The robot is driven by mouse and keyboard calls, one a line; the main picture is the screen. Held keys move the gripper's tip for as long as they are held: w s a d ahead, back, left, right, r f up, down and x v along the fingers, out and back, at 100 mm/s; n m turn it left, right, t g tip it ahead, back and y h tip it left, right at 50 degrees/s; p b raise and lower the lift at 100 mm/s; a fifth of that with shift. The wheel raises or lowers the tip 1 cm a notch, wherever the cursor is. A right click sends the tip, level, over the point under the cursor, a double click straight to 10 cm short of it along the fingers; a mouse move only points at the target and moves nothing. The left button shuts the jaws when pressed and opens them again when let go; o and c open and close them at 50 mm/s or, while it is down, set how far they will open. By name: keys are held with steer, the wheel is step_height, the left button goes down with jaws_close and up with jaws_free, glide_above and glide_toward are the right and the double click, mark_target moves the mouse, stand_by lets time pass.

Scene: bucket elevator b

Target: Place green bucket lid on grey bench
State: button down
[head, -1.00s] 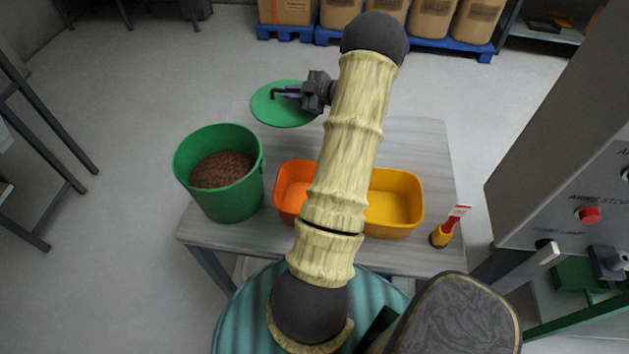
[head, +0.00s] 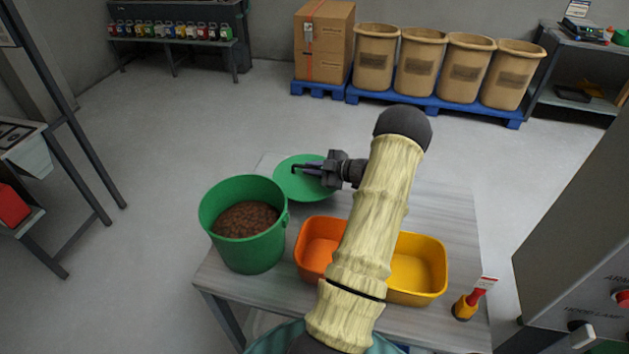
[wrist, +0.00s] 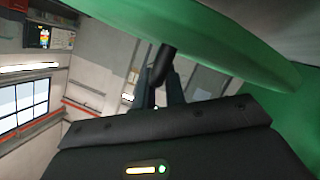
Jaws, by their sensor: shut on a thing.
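The green bucket lid (head: 308,184) is a round disc behind the green bucket, over the far left part of the grey bench (head: 437,203). My gripper (head: 307,170) is shut on the lid's dark handle. In the wrist view the lid (wrist: 225,45) fills the upper right, and my gripper (wrist: 162,85) has its fingers on the handle. I cannot tell whether the lid touches the bench. The green bucket (head: 250,255) stands uncovered on the bench at the left, with brown granular contents.
An orange bin (head: 316,243) and a yellow bin (head: 420,268) sit on the bench, partly behind my arm. A grey cabinet (head: 580,240) stands at the right. The bench's far right is clear.

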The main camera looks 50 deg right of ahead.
mark_target(315, 178)
steer(key=shift+w, duration=0.1)
steer(key=shift+f+p, duration=0.35)
steer(key=shift+f, duration=1.7)
steer(key=shift+f, duration=0.15)
steer(key=c, duration=1.5)
jaws_free()
steer(key=shift+o, duration=0.2)
steer(key=b+v, duration=0.2)
steer(key=v, duration=0.9)
steer(key=shift+s, duration=0.3)
steer(key=shift+s+d+r, duration=0.1)
steer(key=shift+s+r, duration=0.1)
steer(key=shift+r, duration=0.05)
